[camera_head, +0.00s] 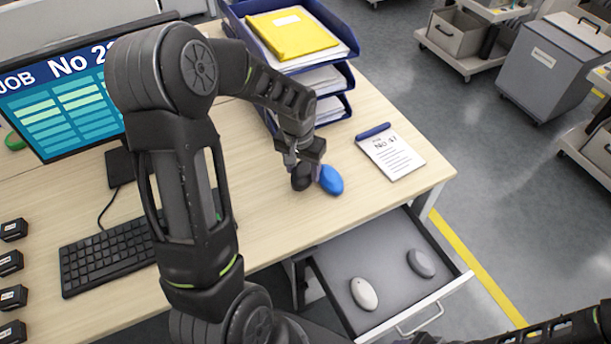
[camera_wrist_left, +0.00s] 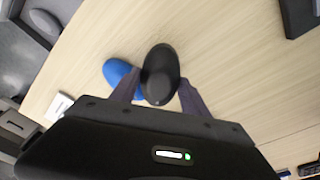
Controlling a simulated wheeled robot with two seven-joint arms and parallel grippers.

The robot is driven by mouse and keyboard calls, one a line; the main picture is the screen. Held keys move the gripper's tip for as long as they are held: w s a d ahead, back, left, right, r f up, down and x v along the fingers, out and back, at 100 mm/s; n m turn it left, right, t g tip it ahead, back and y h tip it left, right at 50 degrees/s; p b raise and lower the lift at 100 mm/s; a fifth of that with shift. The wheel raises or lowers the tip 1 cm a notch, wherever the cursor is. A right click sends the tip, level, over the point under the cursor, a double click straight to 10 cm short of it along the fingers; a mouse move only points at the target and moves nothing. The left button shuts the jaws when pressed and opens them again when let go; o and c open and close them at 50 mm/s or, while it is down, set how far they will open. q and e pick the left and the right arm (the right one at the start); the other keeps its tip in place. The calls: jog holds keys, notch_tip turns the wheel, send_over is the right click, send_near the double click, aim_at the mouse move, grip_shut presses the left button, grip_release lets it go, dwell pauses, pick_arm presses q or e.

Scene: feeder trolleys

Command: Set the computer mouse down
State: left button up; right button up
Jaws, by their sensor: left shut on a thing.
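A black computer mouse (camera_head: 300,179) is between the fingers of my left gripper (camera_head: 304,168), over the wooden desk (camera_head: 270,205). The left wrist view shows the black mouse (camera_wrist_left: 160,75) between the two fingers, which are shut on its sides. I cannot tell whether it touches the desk. A blue mouse (camera_head: 331,180) is right beside it on the desk; in the left wrist view, the blue mouse (camera_wrist_left: 118,72) is partly hidden by a finger. My right gripper is not in view; only part of a dark arm shows at the bottom right.
An open drawer (camera_head: 396,318) below the desk edge holds a light grey mouse (camera_head: 364,293) and a darker grey mouse (camera_head: 421,262). A notepad (camera_head: 392,158), blue paper trays (camera_head: 343,75), a keyboard (camera_head: 108,255) and a monitor (camera_head: 60,105) surround the gripper.

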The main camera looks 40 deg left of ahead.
aim_at(303, 178)
pick_arm(q)
jog(key=shift+f, duration=1.9)
jog(key=shift+f, duration=0.1)
jog(key=o, duration=1.1)
jog(key=r, duration=0.4)
jog(key=s+r, duration=0.1)
jog(key=r, duration=0.7)
jog(key=shift+s+d+r, duration=0.1)
jog(key=shift+s+d, duration=0.05)
jog(key=shift+s, duration=0.05)
jog(key=shift+c, duration=0.2)
